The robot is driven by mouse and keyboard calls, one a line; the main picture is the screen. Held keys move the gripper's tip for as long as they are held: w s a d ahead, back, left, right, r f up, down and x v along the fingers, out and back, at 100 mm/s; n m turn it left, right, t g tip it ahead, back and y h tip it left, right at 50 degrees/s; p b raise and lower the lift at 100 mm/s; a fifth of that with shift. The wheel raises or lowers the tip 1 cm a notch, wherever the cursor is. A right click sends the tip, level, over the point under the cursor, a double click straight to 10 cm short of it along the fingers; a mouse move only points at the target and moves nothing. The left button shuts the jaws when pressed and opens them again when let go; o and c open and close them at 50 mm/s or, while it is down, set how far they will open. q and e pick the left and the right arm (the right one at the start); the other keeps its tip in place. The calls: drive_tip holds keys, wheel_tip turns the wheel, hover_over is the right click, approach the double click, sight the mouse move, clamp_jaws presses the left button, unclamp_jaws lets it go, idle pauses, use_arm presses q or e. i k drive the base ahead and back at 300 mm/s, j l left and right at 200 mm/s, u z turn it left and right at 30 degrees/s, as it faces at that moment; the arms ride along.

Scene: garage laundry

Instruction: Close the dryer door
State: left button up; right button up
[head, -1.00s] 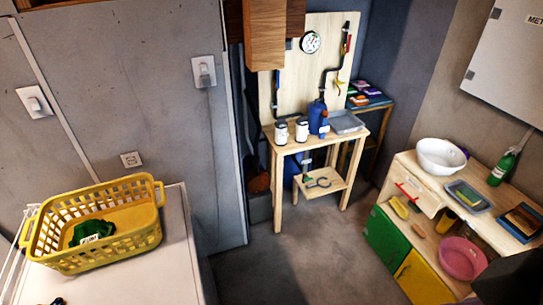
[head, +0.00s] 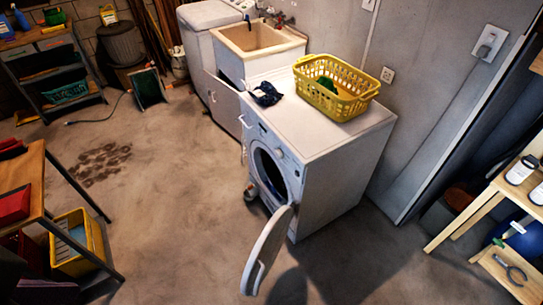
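The white dryer (head: 330,185) stands against the grey wall in the middle of the head view. Its round door (head: 268,248) is swung wide open toward the front, hinged at the right side of the round opening (head: 268,172). A handle shows on the door near its lower free edge. The opening is dark inside. Neither of my grippers is in view.
A yellow basket (head: 336,88) and a dark cloth (head: 266,94) lie on the dryer top. A utility sink (head: 258,45) stands behind it. A wooden table (head: 35,190) and yellow crate (head: 78,245) are at left. The floor (head: 170,190) before the dryer is mostly clear.

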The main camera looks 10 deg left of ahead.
sight(266, 250)
drive_tip(key=k+l+u, duration=0.35)
drive_tip(key=i+l+u, duration=0.2)
drive_tip(key=i+u, duration=0.2)
drive_tip(key=i, duration=0.2)
